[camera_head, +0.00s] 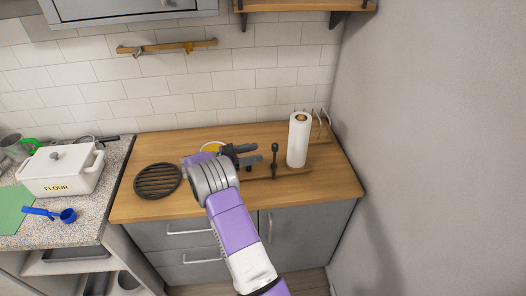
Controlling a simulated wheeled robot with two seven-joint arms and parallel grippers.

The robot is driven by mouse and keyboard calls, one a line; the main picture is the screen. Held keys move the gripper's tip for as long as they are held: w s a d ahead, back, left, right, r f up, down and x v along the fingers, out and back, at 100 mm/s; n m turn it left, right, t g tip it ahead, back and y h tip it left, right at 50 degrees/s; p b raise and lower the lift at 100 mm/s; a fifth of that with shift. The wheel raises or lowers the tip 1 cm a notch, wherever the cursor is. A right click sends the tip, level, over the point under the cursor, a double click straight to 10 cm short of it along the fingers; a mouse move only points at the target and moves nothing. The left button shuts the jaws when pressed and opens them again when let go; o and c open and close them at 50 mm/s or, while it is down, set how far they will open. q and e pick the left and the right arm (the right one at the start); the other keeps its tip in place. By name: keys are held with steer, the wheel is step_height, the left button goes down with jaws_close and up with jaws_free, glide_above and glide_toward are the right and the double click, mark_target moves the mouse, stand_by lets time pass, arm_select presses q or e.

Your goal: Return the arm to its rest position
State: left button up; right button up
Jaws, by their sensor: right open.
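My right arm comes in from the bottom of the head view, purple and white with a grey ribbed wrist. My right gripper (247,154) is over the wooden counter (222,207), with its dark fingers pointing right. The fingers are apart and nothing shows between them. My left gripper is not in the picture.
A paper towel roll (298,140) and a small dark upright item (274,158) stand right of the gripper. A black round grate (158,181) lies left. A white flour box (61,170) and blue scoop (66,215) are on the speckled counter. A wall bounds the right.

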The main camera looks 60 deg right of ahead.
steer(key=shift+v, duration=0.85)
